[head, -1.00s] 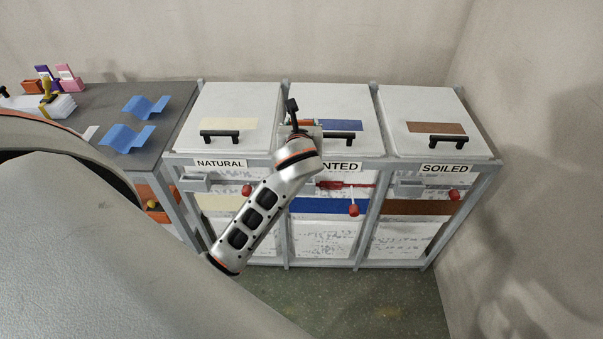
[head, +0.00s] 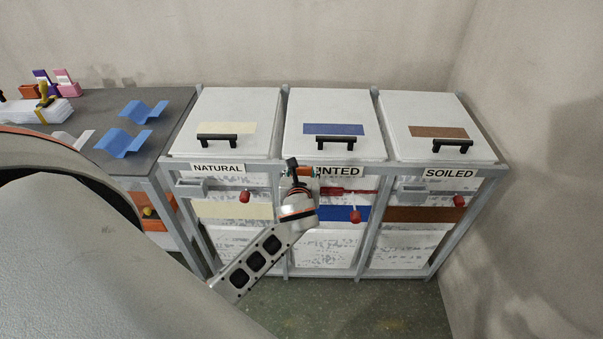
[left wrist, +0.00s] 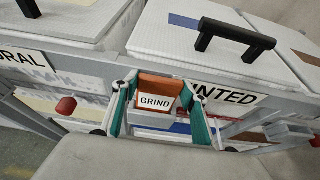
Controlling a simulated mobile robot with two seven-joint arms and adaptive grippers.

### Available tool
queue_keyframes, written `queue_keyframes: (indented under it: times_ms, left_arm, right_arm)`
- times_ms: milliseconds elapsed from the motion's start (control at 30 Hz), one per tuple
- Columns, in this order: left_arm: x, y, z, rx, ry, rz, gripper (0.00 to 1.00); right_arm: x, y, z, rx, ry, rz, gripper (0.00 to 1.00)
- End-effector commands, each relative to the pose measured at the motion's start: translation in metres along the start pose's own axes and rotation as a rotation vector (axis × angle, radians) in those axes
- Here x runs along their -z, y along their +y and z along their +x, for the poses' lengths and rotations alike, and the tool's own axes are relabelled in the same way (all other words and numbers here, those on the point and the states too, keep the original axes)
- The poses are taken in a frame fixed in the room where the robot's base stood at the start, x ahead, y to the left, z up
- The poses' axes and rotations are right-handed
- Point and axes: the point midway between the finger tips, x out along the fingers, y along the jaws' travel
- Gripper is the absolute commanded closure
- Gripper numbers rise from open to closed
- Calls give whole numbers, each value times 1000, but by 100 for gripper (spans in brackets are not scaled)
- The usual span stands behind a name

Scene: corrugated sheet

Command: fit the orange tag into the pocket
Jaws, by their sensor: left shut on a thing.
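The orange tag (left wrist: 160,83), with a white label reading GRIND, sits between the teal fingers of my left gripper (left wrist: 158,112) in the left wrist view. In the head view my left gripper (head: 303,175) is shut on the tag, with a bit of orange showing, at the front of the middle bin beside its partly covered label (head: 340,171). A grey piece (left wrist: 152,119) shows just below the tag; I cannot tell whether the tag is inside it. The middle bin's pocket is hidden behind my gripper in the head view. My right gripper is not in view.
Grey pockets are on the NATURAL bin (head: 190,188) and the SOILED bin (head: 411,192). Red knobs (head: 355,216) stick out from the fronts. Black lid handles (head: 336,143) stand above. A dark table (head: 170,98) with blue corrugated pieces (head: 124,142) is at left.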

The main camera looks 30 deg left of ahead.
Motion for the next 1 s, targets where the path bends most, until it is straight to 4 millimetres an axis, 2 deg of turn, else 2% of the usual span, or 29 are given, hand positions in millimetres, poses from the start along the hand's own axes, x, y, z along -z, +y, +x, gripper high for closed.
queue_keyframes:
  times_ms: [367, 400, 433, 833, 1000]
  left_arm:
    - [3, 0, 2, 0, -2, 0, 78]
    - [2, 0, 1, 0, -2, -1, 47]
    - [2, 0, 1, 0, -2, -1, 40]
    - [0, 0, 0, 1, -2, -2, 40]
    - [0, 0, -22, 1, -1, -1, 40]
  right_arm:
    - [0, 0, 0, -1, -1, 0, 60]
    - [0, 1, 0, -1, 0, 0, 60]
    - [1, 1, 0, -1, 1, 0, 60]
    - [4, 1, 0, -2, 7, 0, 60]
    - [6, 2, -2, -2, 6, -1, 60]
